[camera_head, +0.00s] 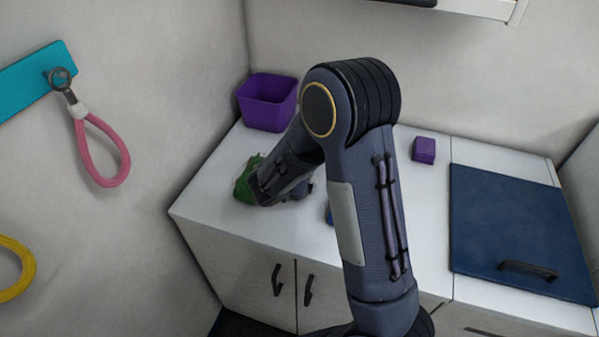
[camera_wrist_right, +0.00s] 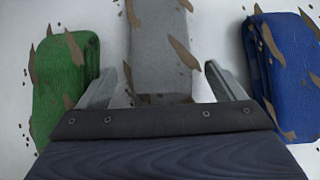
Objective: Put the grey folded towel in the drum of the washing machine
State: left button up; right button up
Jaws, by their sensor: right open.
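In the right wrist view, the grey folded towel (camera_wrist_right: 162,50) lies on the white counter, between a green towel (camera_wrist_right: 62,80) on the left and a blue towel (camera_wrist_right: 285,70) on the right. My right gripper (camera_wrist_right: 168,72) is open, with one finger on each side of the grey towel's near end and visible gaps. I cannot tell its height over the towel. In the head view my right arm hides the grey towel, and the gripper (camera_head: 280,188) points down beside the green towel (camera_head: 244,186). The washing machine's drum is not identifiable. My left gripper is out of view.
A purple bin (camera_head: 266,104) stands at the counter's back left corner. A small purple block (camera_head: 424,149) sits right of my arm. A dark blue panel with a black handle (camera_head: 520,225) covers the right part. Leashes (camera_head: 103,155) hang on the left wall. Brown flecks dot the wrist view.

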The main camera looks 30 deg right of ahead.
jog(key=shift+x, duration=1)
jog(key=shift+r, duration=0.1)
jog(key=c, duration=1.1)
